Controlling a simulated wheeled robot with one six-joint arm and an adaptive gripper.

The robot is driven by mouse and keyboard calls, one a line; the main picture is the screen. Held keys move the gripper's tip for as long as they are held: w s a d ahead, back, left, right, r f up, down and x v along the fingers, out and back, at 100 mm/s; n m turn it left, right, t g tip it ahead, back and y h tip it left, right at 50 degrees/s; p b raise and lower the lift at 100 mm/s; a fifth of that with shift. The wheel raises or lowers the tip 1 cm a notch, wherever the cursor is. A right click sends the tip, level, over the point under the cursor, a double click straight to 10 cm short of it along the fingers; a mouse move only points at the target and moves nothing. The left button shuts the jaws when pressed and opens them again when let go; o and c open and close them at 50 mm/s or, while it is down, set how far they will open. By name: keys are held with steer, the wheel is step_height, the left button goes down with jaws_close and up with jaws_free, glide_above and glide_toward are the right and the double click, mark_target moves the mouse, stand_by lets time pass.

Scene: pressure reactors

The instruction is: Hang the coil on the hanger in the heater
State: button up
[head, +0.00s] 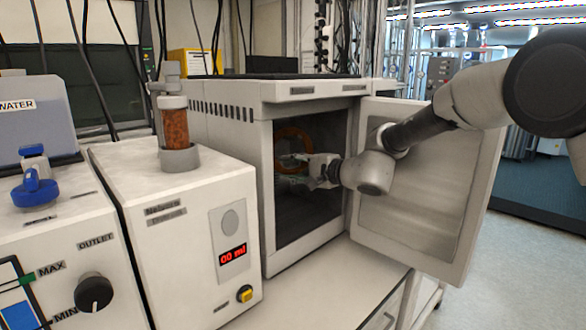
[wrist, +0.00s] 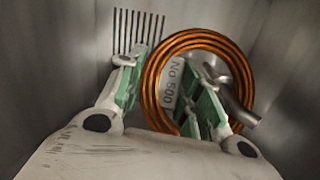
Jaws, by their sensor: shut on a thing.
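The coil (head: 292,132) is an orange-copper ring inside the open heater (head: 232,150). My gripper (head: 287,167) reaches through the heater's doorway. In the wrist view my gripper (wrist: 170,78) has its green-padded fingers on either side of the coil's left part, shut on it. A grey metal rod (wrist: 237,102) shows at the coil's right side; I cannot tell whether it is the hanger or whether the coil touches it.
The heater door (head: 425,185) stands open to the right, close beside my arm. A white dosing unit (head: 180,235) with a red display stands left of the heater. Slots (wrist: 137,28) mark the heater's inner wall. The bench in front (head: 330,290) is clear.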

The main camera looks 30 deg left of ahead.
steer(key=o, duration=1.3)
steer(key=v, duration=1.2)
steer(key=shift+s, duration=0.15)
